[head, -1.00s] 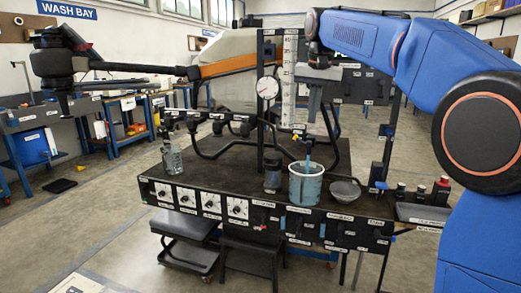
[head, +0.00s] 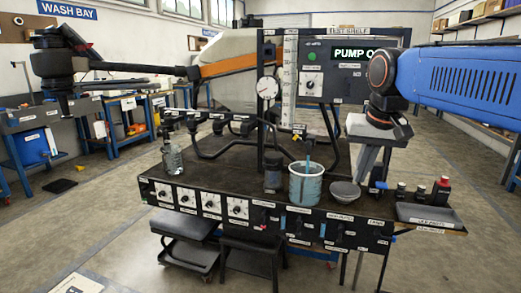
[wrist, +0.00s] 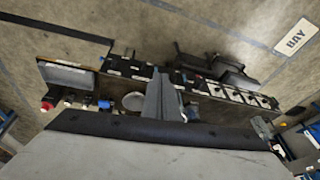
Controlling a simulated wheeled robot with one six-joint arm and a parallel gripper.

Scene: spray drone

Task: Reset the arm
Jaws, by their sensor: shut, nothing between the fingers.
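My arm (head: 460,85) reaches in from the right in the head view. My gripper (head: 366,172) hangs from its dark wrist, fingers pointing down, above the right part of the workbench (head: 330,217). The fingers are together and hold nothing. In the head view they are in front of the area just right of the grey bowl (head: 344,192). In the wrist view the closed gripper (wrist: 160,82) shows as a grey wedge over the bench, beside the bowl (wrist: 133,101). The wrist partly covers the panel with the green "PUMP O..." display (head: 355,54).
A clear bucket of blue liquid (head: 305,187), a dark jar (head: 272,178) and a spray bottle (head: 172,155) stand on the bench. Small dark bottles (head: 441,188) and a tray (head: 428,215) are at its right. A drone arm with motor (head: 55,62) extends left.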

